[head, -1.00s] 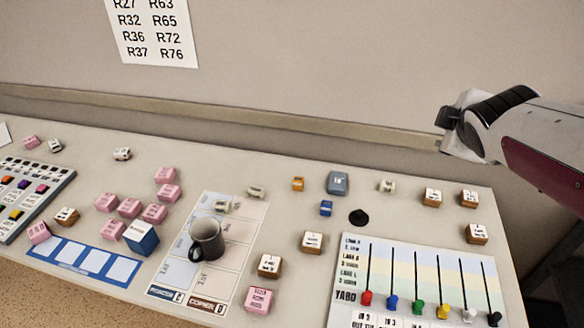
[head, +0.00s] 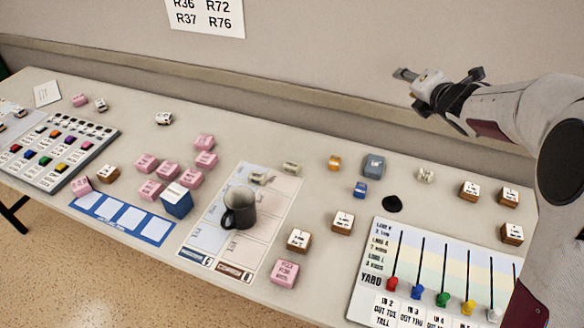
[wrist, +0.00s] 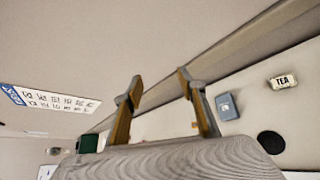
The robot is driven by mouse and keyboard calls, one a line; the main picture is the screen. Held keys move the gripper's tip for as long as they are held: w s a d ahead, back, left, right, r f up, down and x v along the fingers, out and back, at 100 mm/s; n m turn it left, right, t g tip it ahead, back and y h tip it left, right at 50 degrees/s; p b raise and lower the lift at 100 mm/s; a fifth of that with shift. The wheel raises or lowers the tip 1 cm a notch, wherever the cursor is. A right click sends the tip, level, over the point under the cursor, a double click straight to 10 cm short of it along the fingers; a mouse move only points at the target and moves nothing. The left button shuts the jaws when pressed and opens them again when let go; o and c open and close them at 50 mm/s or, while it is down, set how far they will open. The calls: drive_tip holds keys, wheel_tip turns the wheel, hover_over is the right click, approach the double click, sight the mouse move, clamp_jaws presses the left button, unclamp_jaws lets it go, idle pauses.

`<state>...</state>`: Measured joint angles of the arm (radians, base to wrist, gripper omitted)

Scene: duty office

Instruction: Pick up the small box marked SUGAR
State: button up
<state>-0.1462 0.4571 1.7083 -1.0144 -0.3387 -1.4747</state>
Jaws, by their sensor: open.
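No box that I can read as SUGAR shows. Two small cream boxes stand behind the mug in the head view, one (head: 291,167) at the back edge of the grid mat and one (head: 258,179) on the mat; their labels are too small to read. A third cream box (head: 425,174) stands right of the grey-blue box; in the wrist view it reads TEA (wrist: 283,81). My gripper (head: 410,86) is raised near the wall, above and behind the table. Its two fingers (wrist: 160,82) are apart and empty in the wrist view.
A dark mug (head: 240,208) stands on the grid mat (head: 232,246). Nearby are a grey-blue box (head: 373,165), an orange box (head: 334,163), a blue box (head: 360,189) and a black disc (head: 392,203). Pink blocks (head: 205,160) cluster left. A slider board (head: 440,262) lies right.

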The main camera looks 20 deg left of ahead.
drive_tip(key=w+a+f+n+g+y, duration=0.2)
drive_tip(key=a+f+n+y, duration=0.1)
drive_tip(key=a+f+n, duration=0.35)
drive_tip(key=n+g+y, duration=0.4)
drive_tip(key=n+g, duration=0.4)
drive_tip(key=n, duration=0.6)
approach(295, 166)
drive_tip(key=a, duration=0.1)
drive_tip(key=w+a+f, duration=0.1)
drive_tip(key=shift+w+a, duration=0.1)
drive_tip(key=shift+a, duration=0.25)
drive_tip(key=shift+s+a+f+g+y, duration=0.1)
drive_tip(key=shift+s+f+g+y, duration=0.2)
drive_tip(key=shift+f, duration=0.1)
drive_tip(key=shift+x, duration=1.25)
drive_tip(key=shift+a, duration=0.1)
drive_tip(key=shift+x, duration=2.55)
